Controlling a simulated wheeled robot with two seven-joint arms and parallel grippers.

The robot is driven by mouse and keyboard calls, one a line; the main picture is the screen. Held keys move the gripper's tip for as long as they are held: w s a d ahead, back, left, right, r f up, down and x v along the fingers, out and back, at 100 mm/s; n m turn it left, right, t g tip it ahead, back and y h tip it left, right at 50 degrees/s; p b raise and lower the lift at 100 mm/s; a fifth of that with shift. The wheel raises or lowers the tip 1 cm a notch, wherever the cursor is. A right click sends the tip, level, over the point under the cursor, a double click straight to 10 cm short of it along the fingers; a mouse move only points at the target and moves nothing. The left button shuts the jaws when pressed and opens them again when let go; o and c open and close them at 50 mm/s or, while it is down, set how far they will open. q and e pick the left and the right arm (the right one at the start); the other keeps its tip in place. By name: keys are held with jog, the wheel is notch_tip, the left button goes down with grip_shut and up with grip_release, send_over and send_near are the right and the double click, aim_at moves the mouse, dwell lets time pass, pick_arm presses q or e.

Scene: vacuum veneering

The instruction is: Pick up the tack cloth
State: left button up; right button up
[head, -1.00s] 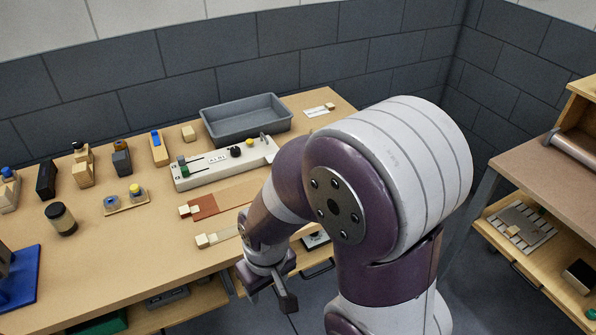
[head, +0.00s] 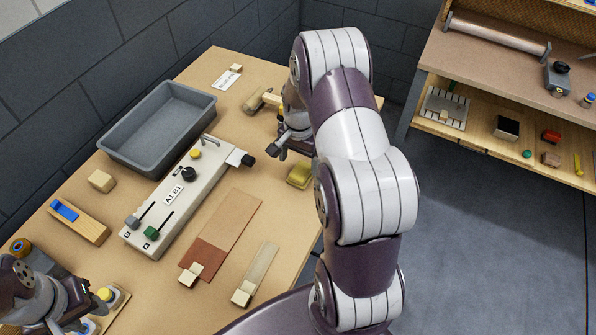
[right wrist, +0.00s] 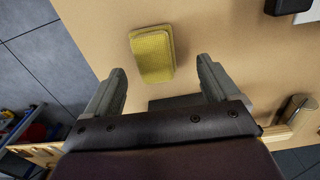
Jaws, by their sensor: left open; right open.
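The tack cloth looks like a folded yellow pad (head: 299,175) lying on the table near its right edge in the head view, partly hidden by my right arm. In the right wrist view the yellow cloth (right wrist: 153,54) lies flat on the tabletop, just beyond the fingertips and between their lines. My right gripper (right wrist: 160,82) is open and empty, with the cloth apart from both fingers. In the head view my right gripper (head: 282,145) is above the table just behind the cloth. My left gripper (head: 75,308) is at the lower left, near a small tray with yellow and blue knobs.
A grey bin (head: 158,130) stands at the back left. A white control panel (head: 190,190) with levers lies in the middle. Brown veneer strips (head: 226,232) lie in front of it. A wooden roller-like tool (head: 262,98) lies behind my right gripper. A shelf (head: 480,130) stands across the floor.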

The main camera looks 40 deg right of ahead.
aim_at(301, 170)
jog(key=f, duration=0.2)
jog(key=s+f, duration=0.1)
jog(key=shift+s+d+f, duration=0.1)
jog(key=shift+d+f, duration=0.05)
jog(key=shift+f, duration=0.35)
jog(key=shift+w, duration=0.2)
jog(key=shift+a, duration=0.2)
jog(key=shift+c, duration=1.3)
jog(key=c, duration=0.5)
jog(key=shift+d, duration=0.1)
jog(key=c, duration=0.4)
pick_arm(q)
jog(key=shift+s+d+r, duration=0.3)
jog(key=shift+s+r, duration=0.15)
jog(key=shift+r, duration=0.15)
